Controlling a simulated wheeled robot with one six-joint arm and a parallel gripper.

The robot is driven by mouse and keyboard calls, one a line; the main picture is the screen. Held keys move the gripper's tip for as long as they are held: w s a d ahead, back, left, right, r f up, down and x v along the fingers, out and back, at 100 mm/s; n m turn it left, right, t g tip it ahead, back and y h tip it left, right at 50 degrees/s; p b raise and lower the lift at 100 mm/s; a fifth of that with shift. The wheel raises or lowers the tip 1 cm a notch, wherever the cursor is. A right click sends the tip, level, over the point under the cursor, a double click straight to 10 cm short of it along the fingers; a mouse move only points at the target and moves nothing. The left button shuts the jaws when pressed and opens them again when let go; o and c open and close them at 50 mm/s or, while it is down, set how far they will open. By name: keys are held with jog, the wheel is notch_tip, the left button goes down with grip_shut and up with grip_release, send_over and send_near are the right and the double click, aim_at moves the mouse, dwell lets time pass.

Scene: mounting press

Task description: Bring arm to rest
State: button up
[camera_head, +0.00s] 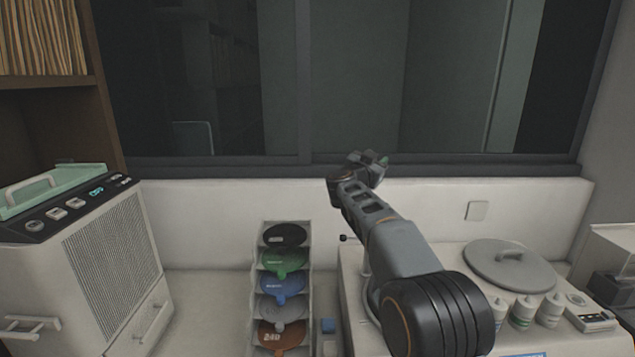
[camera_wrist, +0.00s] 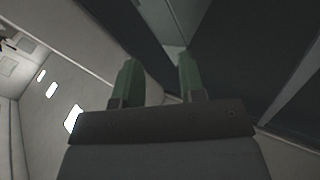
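My gripper (camera_head: 376,160) is raised in front of the dark window, above the level of the bench, with my arm reaching up and away from the lower right. In the wrist view its two green fingers (camera_wrist: 157,82) stand apart with an empty gap between them. Nothing is held.
A white machine (camera_head: 115,250) with a green lid stands at the left. A rack of coloured discs (camera_head: 283,262) stands at the centre. A grey round lid (camera_head: 508,265), several bottles (camera_head: 522,311) and a small device (camera_head: 588,314) are at the right.

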jog(key=s+a+f+n+y+b, duration=0.1)
jog(key=s+a+f+n+y, duration=0.2)
jog(key=s+n+y, duration=0.35)
jog(key=s+a+f+n+y+b, duration=0.1)
jog(key=s+a+f+n+y, duration=0.25)
jog(key=s+y, duration=0.45)
jog(key=s+d+f+g+h, duration=0.1)
jog(key=s+d+f+g, duration=0.1)
jog(key=s+f, duration=0.4)
jog(key=s+d+f+g+h, duration=0.1)
jog(key=s+f+g, duration=0.4)
jog(key=s, duration=0.6)
jog(key=s+d+f+g+h, duration=0.1)
jog(key=s+d+f+g, duration=0.2)
jog(key=s+f, duration=0.6)
jog(key=shift+s+f+g+b, duration=0.15)
jog(key=shift+f+g+b, duration=0.05)
jog(key=shift+g+b, duration=0.2)
